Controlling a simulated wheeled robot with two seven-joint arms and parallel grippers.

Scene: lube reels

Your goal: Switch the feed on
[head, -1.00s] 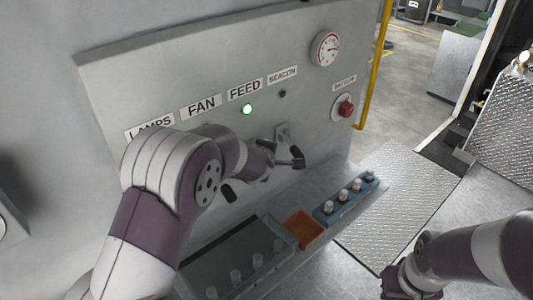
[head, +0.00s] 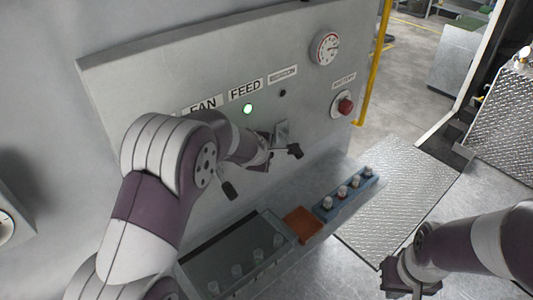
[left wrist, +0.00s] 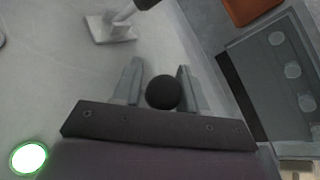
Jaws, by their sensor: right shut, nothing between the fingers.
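The FEED label (head: 245,90) sits on the grey panel above a round lamp (head: 248,109), which glows green-white. The lamp also shows in the left wrist view (left wrist: 28,158). My left gripper (left wrist: 160,75) is in front of the panel below this lamp. Its fingers are apart, with a round black knob (left wrist: 163,92) between them and slight gaps showing at its sides. In the head view my left arm hides the FEED lever's base. My right gripper (head: 402,284) is shut and empty at the lower right, away from the panel.
A lever with a black knob (head: 295,151) is to the right, below the BEACON label (head: 283,75) and its dark lamp. Another black knob (head: 230,190) is left of the gripper. A red button (head: 345,106), gauge (head: 325,47) and orange tray (head: 302,224) are nearby.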

